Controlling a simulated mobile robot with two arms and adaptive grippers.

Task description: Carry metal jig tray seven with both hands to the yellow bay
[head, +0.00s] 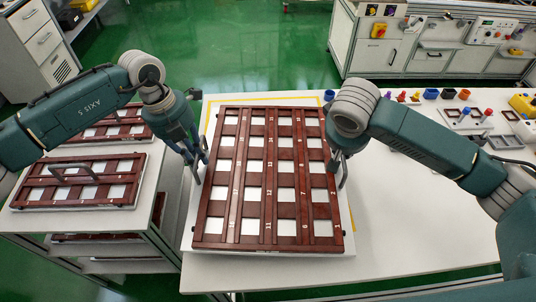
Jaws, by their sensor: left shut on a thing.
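The jig tray (267,243) is a large dark red-brown grid frame with white squares and small numbers; I cannot read a tray number seven on it. It is over the white table, largely within the yellow outline (265,98) of the bay, whose far edge shows beyond it. I cannot tell whether it rests on the table or hangs just above it. My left gripper (197,170) is shut on the grey handle at the tray's left side. My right gripper (340,168) is at the handle on the right side; its fingers are partly hidden by my wrist.
A rack at left holds similar brown trays (78,190), one with a grey upright handle. Small colored parts and bins (431,93) line the table's back right. The table (420,220) right of the tray is clear. Green floor lies behind, with cabinets beyond.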

